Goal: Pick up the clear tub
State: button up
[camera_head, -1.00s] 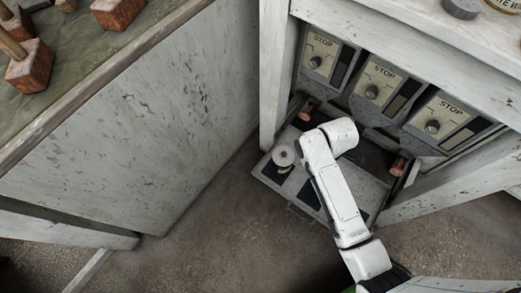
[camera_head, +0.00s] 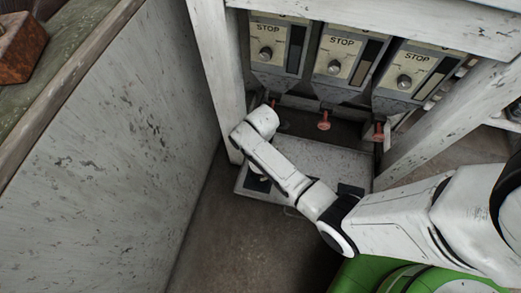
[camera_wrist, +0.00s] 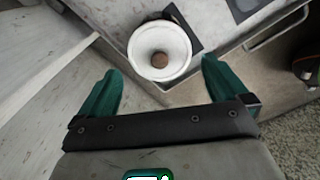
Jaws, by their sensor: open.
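The tub (camera_wrist: 145,45) shows in the wrist view as a round, pale, whitish vessel seen from above, with a small brown disc at its centre. It stands on a grey tray (camera_wrist: 204,58), partly over a dark square pad. My gripper (camera_wrist: 162,72) is open, with its green fingers to the left and right of the tub's near edge. The gap between them is empty and I cannot tell how far below the tub is. In the head view my arm hides most of the tub and the gripper.
The tray's bare top (camera_head: 325,160) lies under several dispensers with STOP labels (camera_head: 339,55) and red-brown knobs (camera_head: 324,121). A white post (camera_head: 213,75) and a scuffed wall panel (camera_head: 110,150) stand close at the left. A tray handle (camera_wrist: 275,28) sticks out at the front.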

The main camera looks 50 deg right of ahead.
notch_tip(320, 180, down, 5)
jog(key=shift+a+r+b, duration=0.1)
jog(key=shift+r+b, duration=0.05)
jog(key=shift+b, duration=0.8)
jog(key=c, duration=1.1)
jog(key=shift+w+r, duration=0.1)
jog(key=shift+r, duration=0.1)
